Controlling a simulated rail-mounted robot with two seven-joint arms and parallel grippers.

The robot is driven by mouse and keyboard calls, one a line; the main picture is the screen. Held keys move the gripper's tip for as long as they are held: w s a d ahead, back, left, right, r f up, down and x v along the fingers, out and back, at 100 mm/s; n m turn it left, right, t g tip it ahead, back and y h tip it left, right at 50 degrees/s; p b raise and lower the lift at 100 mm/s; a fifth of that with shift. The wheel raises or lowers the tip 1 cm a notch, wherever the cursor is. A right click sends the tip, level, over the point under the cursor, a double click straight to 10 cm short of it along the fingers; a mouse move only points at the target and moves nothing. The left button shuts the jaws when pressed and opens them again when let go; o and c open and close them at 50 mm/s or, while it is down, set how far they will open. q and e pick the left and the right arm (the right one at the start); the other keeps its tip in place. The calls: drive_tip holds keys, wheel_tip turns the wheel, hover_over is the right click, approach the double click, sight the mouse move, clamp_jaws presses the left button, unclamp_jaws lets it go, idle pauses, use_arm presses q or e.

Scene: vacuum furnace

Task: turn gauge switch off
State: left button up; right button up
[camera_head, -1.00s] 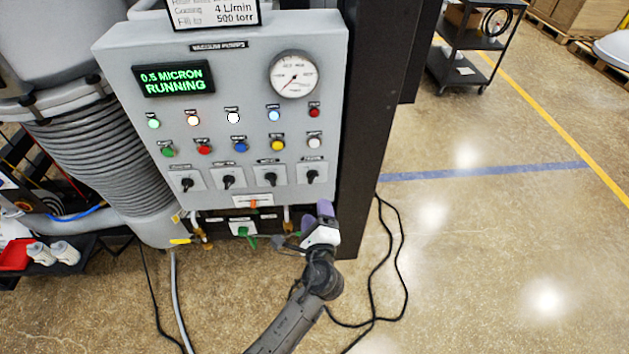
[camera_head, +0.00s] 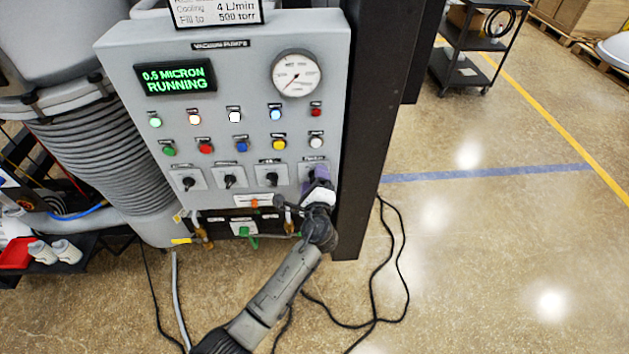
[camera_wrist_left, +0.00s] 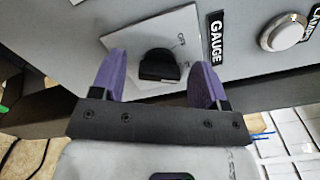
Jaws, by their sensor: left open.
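The gauge switch is a black knob (camera_wrist_left: 158,66) on a white square plate (camera_wrist_left: 180,30), beside a black GAUGE label (camera_wrist_left: 216,38) in the left wrist view. Lettering that seems to read OFF shows on the plate. My left gripper (camera_head: 314,174) is open, its purple fingers on either side of the knob in the wrist view, with a gap visible to each side. In the head view the gripper covers most of this switch, the rightmost in the row of knobs. My right gripper is not in view.
The grey control panel (camera_head: 235,60) carries a green display (camera_head: 175,79), a round dial (camera_head: 296,74), coloured lights and buttons. A similar black knob (camera_head: 271,179) is just left of the gripper. A dark post (camera_head: 375,130) stands to the right, with cables on the floor.

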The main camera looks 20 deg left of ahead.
use_arm(q)
drive_tip(key=shift+c, duration=0.3)
drive_tip(key=c, duration=0.9)
drive_tip(key=shift+o, duration=0.2)
drive_tip(key=shift+f+n+b, duration=0.1)
drive_tip(key=shift+n+b, duration=4.85)
drive_tip(key=shift+n, duration=1.05)
drive_tip(key=o, duration=0.9)
